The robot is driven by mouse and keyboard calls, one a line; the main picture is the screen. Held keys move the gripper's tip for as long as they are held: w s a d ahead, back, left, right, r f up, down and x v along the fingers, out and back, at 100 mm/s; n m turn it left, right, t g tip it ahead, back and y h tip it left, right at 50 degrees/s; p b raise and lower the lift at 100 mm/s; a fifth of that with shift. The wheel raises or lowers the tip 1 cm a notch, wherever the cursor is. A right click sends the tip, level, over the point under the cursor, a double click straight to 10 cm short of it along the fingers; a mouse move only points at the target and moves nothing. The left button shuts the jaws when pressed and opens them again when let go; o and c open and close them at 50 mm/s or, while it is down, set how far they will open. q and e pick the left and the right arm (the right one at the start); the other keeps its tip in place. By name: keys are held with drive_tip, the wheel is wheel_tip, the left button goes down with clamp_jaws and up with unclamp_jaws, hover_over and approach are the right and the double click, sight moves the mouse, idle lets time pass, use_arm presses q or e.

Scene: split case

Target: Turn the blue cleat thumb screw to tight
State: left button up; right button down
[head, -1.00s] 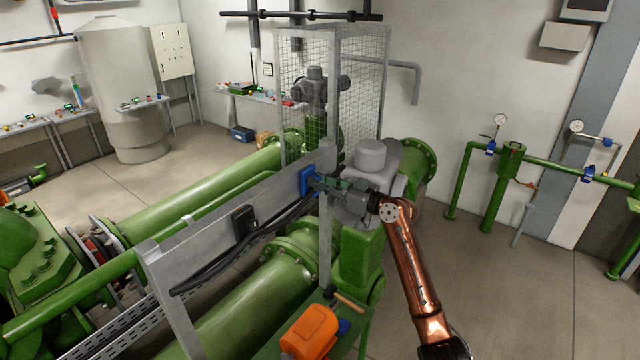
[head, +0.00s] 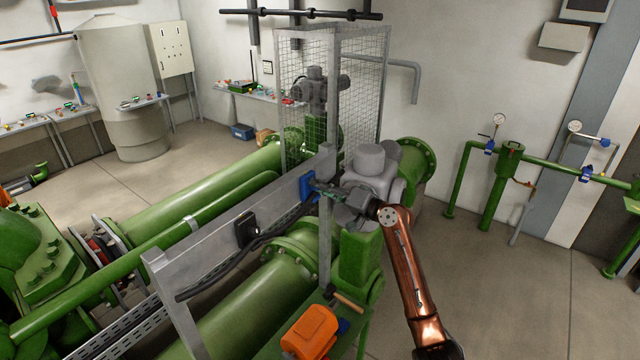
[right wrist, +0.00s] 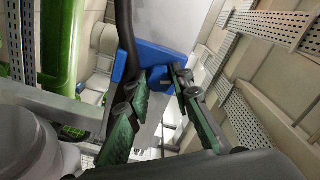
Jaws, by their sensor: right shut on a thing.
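The blue cleat (head: 307,186) is fixed to the side of the grey beam, near the mesh cage. It also shows in the right wrist view (right wrist: 158,62), with the black cable beside it. My right gripper (head: 318,187) reaches it from the right. In the right wrist view, its green fingers (right wrist: 167,80) point at the cleat's face and close at the thumb screw. The screw is mostly hidden between the fingertips, so its turn position cannot be read. My left gripper is not in view.
A black cleat (head: 246,228) sits farther along the grey beam (head: 200,240). A black cable (head: 225,265) hangs along it. Green pipes run on both sides. A grey-topped valve (head: 371,172) stands close to my right gripper. An orange tool case (head: 310,332) lies in front.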

drive_tip(key=shift+m+p, duration=0.85)
drive_tip(key=shift+m, duration=0.65)
drive_tip(key=c, duration=1.7)
unclamp_jaws()
drive_tip(key=v, duration=1.2)
